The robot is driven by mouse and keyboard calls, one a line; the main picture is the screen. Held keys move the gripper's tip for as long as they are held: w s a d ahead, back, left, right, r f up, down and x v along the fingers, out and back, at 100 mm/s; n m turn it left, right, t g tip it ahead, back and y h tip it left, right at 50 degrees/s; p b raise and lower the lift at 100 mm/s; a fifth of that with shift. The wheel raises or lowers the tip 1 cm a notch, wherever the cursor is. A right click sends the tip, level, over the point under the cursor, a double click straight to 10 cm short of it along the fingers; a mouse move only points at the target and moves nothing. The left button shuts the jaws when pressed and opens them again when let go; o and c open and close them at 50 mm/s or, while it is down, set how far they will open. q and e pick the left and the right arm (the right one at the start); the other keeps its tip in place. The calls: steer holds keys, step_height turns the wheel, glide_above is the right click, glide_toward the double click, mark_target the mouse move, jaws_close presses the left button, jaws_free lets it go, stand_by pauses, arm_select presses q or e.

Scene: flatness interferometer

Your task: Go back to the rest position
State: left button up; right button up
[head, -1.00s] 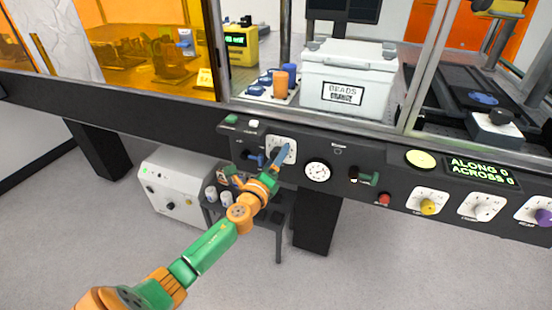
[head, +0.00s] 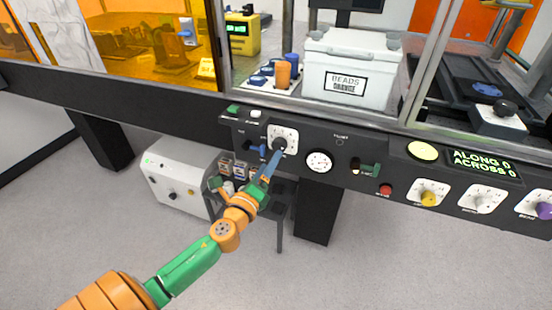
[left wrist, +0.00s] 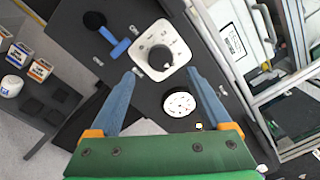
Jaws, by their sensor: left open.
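My left gripper (head: 270,163) is in front of the dark control panel (head: 232,135), just below a black knob (head: 279,145) on a white plate. In the left wrist view the gripper (left wrist: 160,88) is open, its two blue fingers spread and nothing between them. The knob (left wrist: 160,57) lies beyond the fingertips, apart from them. A round gauge (left wrist: 179,102) shows near the right finger. My right gripper is in neither view.
A blue-handled lever (left wrist: 120,48) sits beside the knob. A white box labelled "BEADS ORANGE" (head: 350,62) stands behind the panel. Below are a white cabinet (head: 170,175) and a dark stand with small boxes (head: 240,172). The floor in front is clear.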

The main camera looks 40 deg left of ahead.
arm_select(q)
steer(key=s+d+f+n+g+h+p, duration=0.1)
steer(key=s+f+n+g+p, duration=0.25)
steer(key=f, duration=0.55)
steer(key=s+d+f+n+g, duration=0.1)
steer(key=s+f+n+g, duration=0.25)
steer(key=s+f, duration=0.35)
steer(key=s+d+f+n+g+h+p, duration=0.1)
steer(key=s+f+n+g, duration=0.25)
steer(key=f, duration=0.65)
steer(key=s+d+f+n+g+p, duration=0.1)
steer(key=s+d+f+n+g, duration=0.1)
steer(key=s, duration=0.6)
steer(key=s+d+f+n+g+h+p, duration=0.1)
steer(key=s+d+f+n, duration=0.3)
steer(key=s, duration=0.4)
steer(key=s+d+f+n+g+h+p, duration=0.1)
steer(key=s+d+f+n+g, duration=0.2)
steer(key=s, duration=0.5)
steer(key=shift+d, duration=0.2)
steer(key=shift+n, duration=0.25)
steer(key=shift+c, duration=0.2)
